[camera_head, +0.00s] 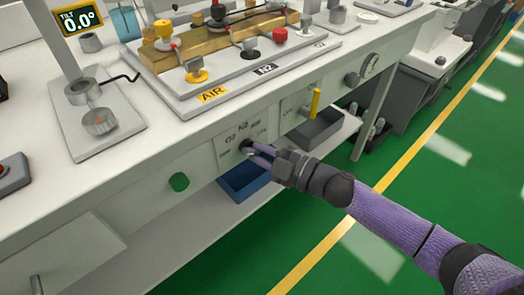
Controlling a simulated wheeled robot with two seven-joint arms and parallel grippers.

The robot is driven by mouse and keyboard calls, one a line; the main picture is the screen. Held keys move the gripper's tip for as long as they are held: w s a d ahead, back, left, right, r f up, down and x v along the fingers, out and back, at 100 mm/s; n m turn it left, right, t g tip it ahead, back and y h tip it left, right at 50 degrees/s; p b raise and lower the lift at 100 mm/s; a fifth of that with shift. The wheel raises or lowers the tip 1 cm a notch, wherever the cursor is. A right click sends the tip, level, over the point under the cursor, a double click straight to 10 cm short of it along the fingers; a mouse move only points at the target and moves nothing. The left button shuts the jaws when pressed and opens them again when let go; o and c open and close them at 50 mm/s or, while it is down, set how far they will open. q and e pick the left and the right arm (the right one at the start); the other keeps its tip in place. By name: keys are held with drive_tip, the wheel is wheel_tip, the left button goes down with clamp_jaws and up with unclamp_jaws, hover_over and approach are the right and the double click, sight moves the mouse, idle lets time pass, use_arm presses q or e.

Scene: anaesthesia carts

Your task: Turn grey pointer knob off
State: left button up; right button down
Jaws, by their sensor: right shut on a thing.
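The grey pointer knob (244,144) is on a pale label plate (228,136) on the front of the white bench. My right gripper (250,148) reaches in from the right and is shut on the knob. The fingers cover most of the knob, so its pointing direction cannot be read. My left gripper is not in view.
A blue bin (243,182) and a dark grey bin (317,128) are below. A brass valve manifold (215,45) stands on the bench. Green floor is open at right.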

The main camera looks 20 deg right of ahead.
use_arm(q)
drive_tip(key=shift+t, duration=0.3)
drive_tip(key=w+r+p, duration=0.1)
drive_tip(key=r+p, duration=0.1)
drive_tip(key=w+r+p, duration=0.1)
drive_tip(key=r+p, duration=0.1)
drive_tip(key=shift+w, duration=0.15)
use_arm(e)
drive_tip(key=n, duration=0.1)
drive_tip(key=n+h, duration=0.1)
drive_tip(key=n, duration=0.2)
drive_tip(key=shift+r+g, duration=0.3)
drive_tip(key=shift+g, duration=0.1)
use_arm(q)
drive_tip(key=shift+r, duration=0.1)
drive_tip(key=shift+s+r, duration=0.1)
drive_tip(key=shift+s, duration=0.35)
use_arm(e)
drive_tip(key=shift+f+n, duration=0.1)
drive_tip(key=shift+n, duration=0.2)
drive_tip(key=c, duration=0.6)
unclamp_jaws()
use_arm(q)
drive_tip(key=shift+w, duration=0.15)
